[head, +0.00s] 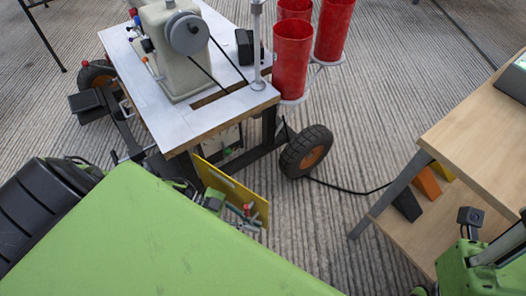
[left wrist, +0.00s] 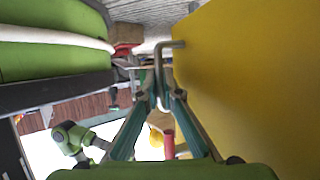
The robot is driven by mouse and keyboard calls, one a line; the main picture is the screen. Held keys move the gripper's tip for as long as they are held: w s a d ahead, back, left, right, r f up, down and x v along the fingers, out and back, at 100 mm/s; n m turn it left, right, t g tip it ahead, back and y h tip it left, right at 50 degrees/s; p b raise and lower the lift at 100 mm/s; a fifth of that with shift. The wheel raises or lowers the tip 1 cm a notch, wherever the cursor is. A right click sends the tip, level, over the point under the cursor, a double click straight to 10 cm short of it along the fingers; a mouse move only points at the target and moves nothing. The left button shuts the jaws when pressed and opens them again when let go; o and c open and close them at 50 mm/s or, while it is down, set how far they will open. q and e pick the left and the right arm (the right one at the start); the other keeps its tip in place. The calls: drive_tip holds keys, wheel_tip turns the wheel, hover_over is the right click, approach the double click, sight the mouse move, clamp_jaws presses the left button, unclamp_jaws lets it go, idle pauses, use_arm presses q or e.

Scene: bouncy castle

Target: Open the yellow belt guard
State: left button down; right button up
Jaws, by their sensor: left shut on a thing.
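The yellow belt guard (head: 226,184) is a flat panel below the near edge of the sewing machine table. It stands out from under the table toward my green body. In the left wrist view the yellow guard (left wrist: 245,85) fills the right side. A bent metal handle (left wrist: 160,66) sticks out from its face. My left gripper (left wrist: 160,100) is shut on the handle's straight part, beside the panel; in the head view the gripper (head: 243,214) is at the guard's lower right end. The guard's hinge side is hidden. Part of my right arm shows at lower right, without its fingers.
The sewing machine (head: 180,45) stands on a white table (head: 238,103) with wheels, one wheel (head: 306,151) close to the guard. Red cylinders (head: 292,60) stand behind. A wooden table (head: 485,130) is at right. The ribbed floor between the tables is mostly clear, with a black cable across it.

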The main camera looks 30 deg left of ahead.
use_arm(q)
drive_tip(key=s+a+p, duration=0.1)
drive_tip(key=s+a, duration=0.2)
drive_tip(key=s, duration=0.5)
drive_tip(key=shift+a+p, duration=0.25)
drive_tip(key=shift+p, duration=0.1)
drive_tip(key=shift+s, duration=0.1)
drive_tip(key=c, duration=2.5)
unclamp_jaws()
